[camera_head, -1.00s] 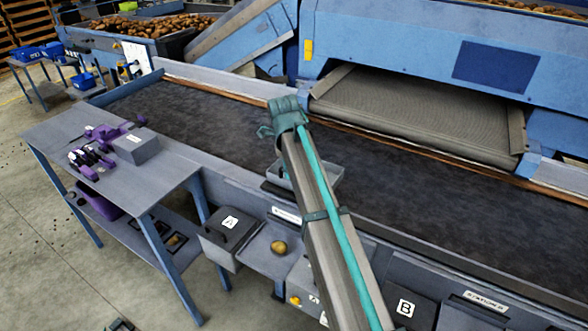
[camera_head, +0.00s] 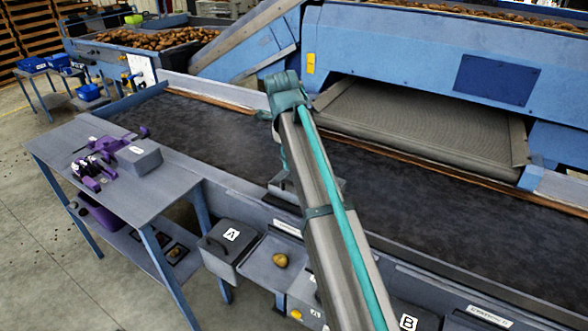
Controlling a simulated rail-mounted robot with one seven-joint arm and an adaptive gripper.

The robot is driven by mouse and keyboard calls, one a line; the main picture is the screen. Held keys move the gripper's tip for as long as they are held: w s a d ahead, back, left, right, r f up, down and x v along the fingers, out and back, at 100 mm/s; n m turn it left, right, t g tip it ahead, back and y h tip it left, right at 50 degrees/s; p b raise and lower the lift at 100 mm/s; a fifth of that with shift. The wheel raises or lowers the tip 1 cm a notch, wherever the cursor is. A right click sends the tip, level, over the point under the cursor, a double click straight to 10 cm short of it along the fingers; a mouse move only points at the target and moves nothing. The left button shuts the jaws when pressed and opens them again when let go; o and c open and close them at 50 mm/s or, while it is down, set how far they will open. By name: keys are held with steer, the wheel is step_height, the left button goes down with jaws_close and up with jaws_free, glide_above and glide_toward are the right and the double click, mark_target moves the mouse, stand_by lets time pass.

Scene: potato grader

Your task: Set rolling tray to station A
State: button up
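A small grey tray-like piece (camera_head: 284,191), which may be the rolling tray, shows beside my arm at the conveyor's near edge. My arm covers much of it, so I cannot tell whether it is held. Station A has a dark grey box marked A (camera_head: 221,252) on the conveyor's near side. To its right is a grey shelf (camera_head: 258,273) with one potato (camera_head: 281,260) on it. My arm rises from the lower right to a teal joint over the belt. My gripper is hidden behind the arm.
The dark conveyor belt (camera_head: 420,208) runs behind the stations and looks empty. A side table (camera_head: 140,198) at left holds purple tools (camera_head: 92,171) and a grey box (camera_head: 139,157). A label B (camera_head: 408,322) is at the bottom right. Blue machinery (camera_head: 400,50) stands behind the belt.

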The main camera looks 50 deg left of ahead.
steer(key=shift+s+r, duration=0.15)
steer(key=shift+r, duration=0.8)
